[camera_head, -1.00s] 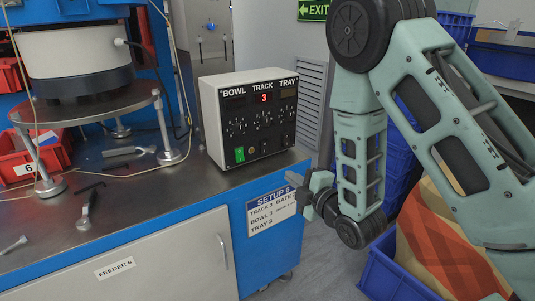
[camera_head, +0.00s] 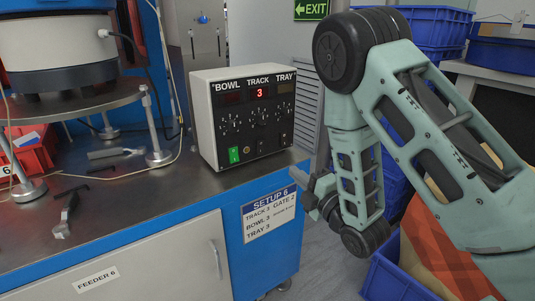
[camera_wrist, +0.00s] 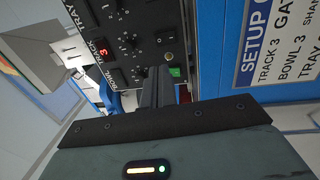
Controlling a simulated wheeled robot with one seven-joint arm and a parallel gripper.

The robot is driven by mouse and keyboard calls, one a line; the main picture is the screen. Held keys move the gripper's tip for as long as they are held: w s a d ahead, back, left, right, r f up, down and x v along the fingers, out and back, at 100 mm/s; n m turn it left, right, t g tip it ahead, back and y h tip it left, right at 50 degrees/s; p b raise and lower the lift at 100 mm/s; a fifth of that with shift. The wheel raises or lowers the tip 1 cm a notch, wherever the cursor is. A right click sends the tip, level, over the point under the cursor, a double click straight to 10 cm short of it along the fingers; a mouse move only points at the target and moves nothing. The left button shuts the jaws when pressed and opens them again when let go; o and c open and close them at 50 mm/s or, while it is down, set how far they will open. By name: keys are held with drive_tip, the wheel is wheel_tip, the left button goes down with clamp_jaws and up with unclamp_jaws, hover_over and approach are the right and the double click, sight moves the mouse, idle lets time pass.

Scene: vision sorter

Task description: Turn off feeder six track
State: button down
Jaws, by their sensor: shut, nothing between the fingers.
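The feeder control box (camera_head: 205,135) is white with a black front panel (camera_head: 233,140) marked BOWL, TRACK and TRAY. Its TRACK display (camera_head: 260,92) shows a red 3, while the BOWL and TRAY displays look dark. Each column has a dial, with small switches lower down. A green switch (camera_head: 234,155) is at the panel's lower left. In the wrist view the panel (camera_wrist: 135,45) appears sideways, with the red 3 lit. My gripper (camera_head: 300,177) is shut and empty, in front of the box's lower right, apart from it. Its fingers (camera_wrist: 155,88) point toward the panel.
A SETUP 6 label (camera_head: 270,212) is on the blue bench side, listing TRACK 3, BOWL 3 and TRAY 3. A bowl feeder (camera_head: 55,45) stands left on a round metal platform. Tools and a red bin (camera_head: 30,155) lie on the metal benchtop. Blue crates (camera_head: 395,275) stand at right.

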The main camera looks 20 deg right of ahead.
sight(262, 143)
drive_tip(key=b, duration=0.2)
drive_tip(key=w+b, duration=0.1)
drive_tip(key=b, duration=0.2)
drive_tip(key=shift+w+a+f+b, duration=0.2)
drive_tip(key=shift+a+f+b, duration=0.05)
drive_tip(key=shift+b, duration=0.1)
drive_tip(key=shift+w+b, duration=0.15)
drive_tip(key=shift+b, duration=1)
drive_tip(key=x, duration=0.7)
drive_tip(key=b+x, duration=0.1)
drive_tip(key=x, duration=0.3)
drive_tip(key=shift+w+r, duration=0.15)
drive_tip(key=shift+r, duration=0.2)
drive_tip(key=shift+w+a, duration=0.1)
drive_tip(key=shift+w+r, duration=0.2)
drive_tip(key=shift+r, duration=0.05)
